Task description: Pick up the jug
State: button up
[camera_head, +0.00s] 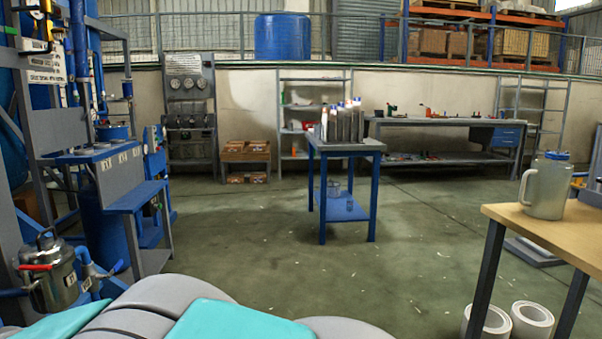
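The jug (545,188) stands upright on a wooden-topped table (520,222) at the right of the head view. It is a cloudy grey-green, see-through jug with a blue lid and a handle on its left side. Nothing touches the jug on its handle side. My gripper does not show in this view. Only grey and teal parts of my own body show along the bottom edge.
Two white rolls (531,320) lie on the floor under the wooden table. A blue-legged table (345,146) with bottles stands mid-floor. A blue pipe rig (140,197) fills the left side, with a metal pot (55,275). The green floor (400,255) between is clear.

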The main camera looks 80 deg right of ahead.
aim_at(548, 182)
jog(key=z, duration=4.2)
